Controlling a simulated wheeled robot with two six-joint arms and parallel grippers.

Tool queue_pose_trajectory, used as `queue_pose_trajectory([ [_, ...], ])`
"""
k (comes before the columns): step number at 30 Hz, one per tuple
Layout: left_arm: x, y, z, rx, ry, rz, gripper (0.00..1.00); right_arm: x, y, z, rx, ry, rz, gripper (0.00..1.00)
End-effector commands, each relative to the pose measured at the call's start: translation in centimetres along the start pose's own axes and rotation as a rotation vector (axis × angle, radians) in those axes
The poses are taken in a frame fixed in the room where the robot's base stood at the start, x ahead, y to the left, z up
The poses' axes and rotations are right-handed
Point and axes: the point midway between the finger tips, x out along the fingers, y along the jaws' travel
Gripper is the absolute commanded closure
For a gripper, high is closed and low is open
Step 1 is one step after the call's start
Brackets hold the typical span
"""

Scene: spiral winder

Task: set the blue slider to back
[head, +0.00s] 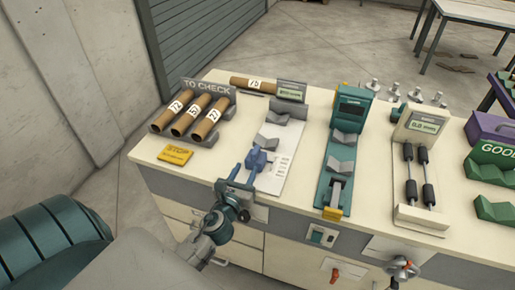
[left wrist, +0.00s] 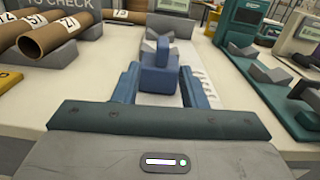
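The blue slider (head: 256,160) is a small block with a raised top on a white plate (head: 270,182), towards the plate's front end. It also shows in the left wrist view (left wrist: 159,72), in the middle. My left gripper (head: 246,172) is at the front of the plate, and its blue fingers (left wrist: 159,78) are open on either side of the slider's lower block. Narrow gaps seem to show between fingers and block; contact is hard to tell. Grey V-shaped rests (head: 274,127) stand behind the slider. My right gripper is not in view.
Left of the plate are a TO CHECK rack (head: 191,119) with cardboard tubes and a yellow STOP block (head: 175,155). The bench front edge lies below my gripper.

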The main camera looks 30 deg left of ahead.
Motion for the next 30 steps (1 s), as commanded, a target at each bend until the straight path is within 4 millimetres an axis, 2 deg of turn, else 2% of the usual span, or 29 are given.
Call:
queue_pose_trajectory([
  [5,1.6,-0.3,0.2,0.05,-0.01,-0.016,0.62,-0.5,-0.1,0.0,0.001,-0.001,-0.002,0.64],
  [18,9.2,-0.3,0.2,0.044,-0.009,-0.014,0.62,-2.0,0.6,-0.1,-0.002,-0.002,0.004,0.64],
  [24,10.8,-0.3,0.1,0.044,-0.007,-0.013,0.62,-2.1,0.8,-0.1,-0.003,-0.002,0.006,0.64],
  [30,11.0,-0.4,0.1,0.043,-0.007,-0.014,0.62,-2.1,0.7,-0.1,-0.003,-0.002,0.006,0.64],
])
